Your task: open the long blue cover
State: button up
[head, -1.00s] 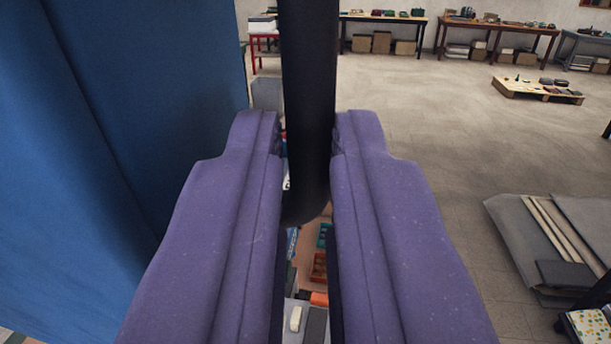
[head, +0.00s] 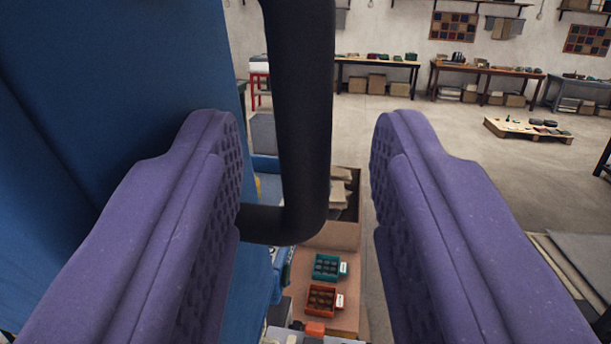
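The long blue cover (head: 90,90) fills the left side of the head view as a tall, steep blue face. Its black handle (head: 304,120) is a thick bar that runs upright down the middle and bends left at its lower end towards the cover. My gripper (head: 305,125) has two purple padded fingers, spread wide and empty. The handle shows between the fingers, with a clear gap to the right finger. The left finger is close to the handle's lower bend and overlaps the cover in the view; I cannot tell whether it touches either.
Beyond and below the handle are a teal tray (head: 327,267), an orange-red tray (head: 322,300) and an open cardboard box (head: 345,205). A low pallet (head: 530,129) and grey boards (head: 580,255) lie at the right. Tables stand along the far wall. Floor between is clear.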

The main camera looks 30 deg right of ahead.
jog(key=shift+s, duration=0.1)
jog(key=p+v, duration=0.1)
jog(key=v, duration=0.6)
jog(key=shift+s+a+p, duration=0.2)
jog(key=shift+s+p, duration=0.1)
jog(key=shift+f, duration=0.1)
